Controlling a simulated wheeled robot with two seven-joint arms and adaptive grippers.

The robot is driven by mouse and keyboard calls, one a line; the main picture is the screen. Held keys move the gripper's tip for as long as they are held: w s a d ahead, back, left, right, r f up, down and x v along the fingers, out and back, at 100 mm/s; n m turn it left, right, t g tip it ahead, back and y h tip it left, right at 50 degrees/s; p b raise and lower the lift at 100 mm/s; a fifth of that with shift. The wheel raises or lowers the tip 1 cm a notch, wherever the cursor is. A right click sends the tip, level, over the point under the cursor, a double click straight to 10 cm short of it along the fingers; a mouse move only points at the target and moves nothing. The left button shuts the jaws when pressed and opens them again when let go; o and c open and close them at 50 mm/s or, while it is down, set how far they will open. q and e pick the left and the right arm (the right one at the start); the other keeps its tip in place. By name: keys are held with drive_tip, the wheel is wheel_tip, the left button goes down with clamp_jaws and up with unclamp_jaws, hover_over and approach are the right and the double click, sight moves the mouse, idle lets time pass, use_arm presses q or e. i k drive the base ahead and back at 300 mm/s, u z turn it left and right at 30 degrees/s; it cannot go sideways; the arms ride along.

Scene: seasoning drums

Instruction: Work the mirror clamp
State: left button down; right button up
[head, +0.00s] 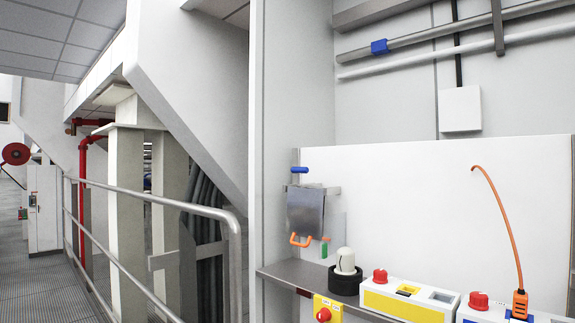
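I cannot tell for certain which part is the mirror clamp. A grey metal plate (306,210), shiny and roughly square, is mounted upright near the left edge of the white back panel (430,215). A blue handle (299,170) sticks out just above it, and an orange hook-shaped piece (300,240) sits at its lower edge. A small green and orange item (325,248) is just right of the plate's bottom. Neither of my grippers is in view.
A grey shelf (290,271) runs below the plate. It carries a white knob on a black base (345,272), boxes with red buttons (405,298) and an orange cable (505,222). A yellow box (327,309) hangs at the front. A metal railing (150,197) stands left.

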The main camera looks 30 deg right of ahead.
sight(299, 170)
drive_tip(key=z, duration=0.3)
drive_tip(key=i, duration=0.6)
drive_tip(key=z, duration=1.05)
drive_tip(key=i, duration=0.4)
drive_tip(key=z, duration=0.4)
